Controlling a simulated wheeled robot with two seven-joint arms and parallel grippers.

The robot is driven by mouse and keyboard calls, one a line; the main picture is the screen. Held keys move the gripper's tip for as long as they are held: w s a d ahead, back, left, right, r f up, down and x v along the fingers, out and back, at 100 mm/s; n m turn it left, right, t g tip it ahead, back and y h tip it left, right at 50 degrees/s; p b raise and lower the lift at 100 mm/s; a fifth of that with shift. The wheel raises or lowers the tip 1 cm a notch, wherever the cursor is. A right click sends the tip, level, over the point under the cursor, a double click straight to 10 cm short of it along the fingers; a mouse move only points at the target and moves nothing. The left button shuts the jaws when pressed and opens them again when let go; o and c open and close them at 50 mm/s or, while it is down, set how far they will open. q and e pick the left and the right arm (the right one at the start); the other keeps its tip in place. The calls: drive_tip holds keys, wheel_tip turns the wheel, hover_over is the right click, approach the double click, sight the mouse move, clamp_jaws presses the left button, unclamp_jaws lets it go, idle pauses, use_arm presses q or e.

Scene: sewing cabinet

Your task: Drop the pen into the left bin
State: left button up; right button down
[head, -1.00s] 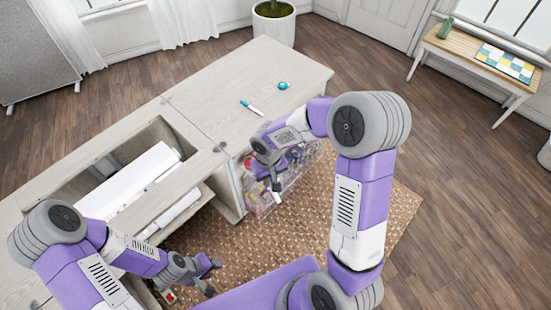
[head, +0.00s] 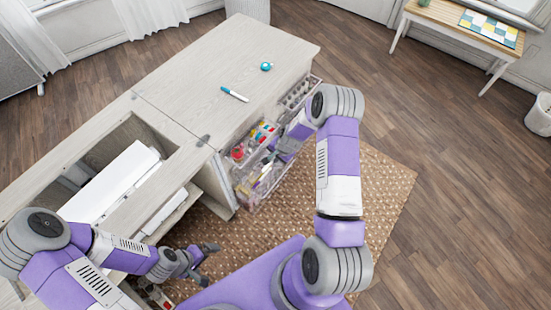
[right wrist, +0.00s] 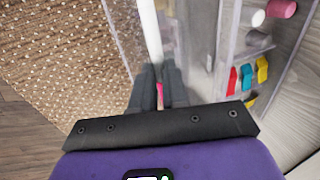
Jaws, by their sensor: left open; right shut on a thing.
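My right gripper (head: 268,163) is at the clear bins on the cabinet's side. In the right wrist view its fingers (right wrist: 157,76) are shut on a slim white stick with a pink end (right wrist: 160,95), which looks like the pen. The stick points away from the wrist beside a clear wall. A clear bin (head: 243,188) hangs at the near left end of the row; whether the stick's tip is inside it or beside it I cannot tell. My left gripper (head: 207,262) is open and empty, low in front of the cabinet.
A teal-and-white marker (head: 235,94) and a small teal round thing (head: 266,66) lie on the cabinet top (head: 200,80). Other bin parts hold red, yellow and blue pieces (right wrist: 247,76) and pink and white spools (right wrist: 281,8). A woven rug (head: 370,190) lies below.

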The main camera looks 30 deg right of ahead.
drive_tip(key=shift+d+f+b, duration=0.1)
drive_tip(key=shift+f+b, duration=3)
drive_tip(key=shift+f, duration=1.45)
drive_tip(key=c, duration=1.1)
unclamp_jaws()
drive_tip(key=p+v, duration=0.2)
drive_tip(key=v, duration=0.5)
drive_tip(key=shift+s+r+p, duration=0.1)
drive_tip(key=shift+r+p, duration=0.2)
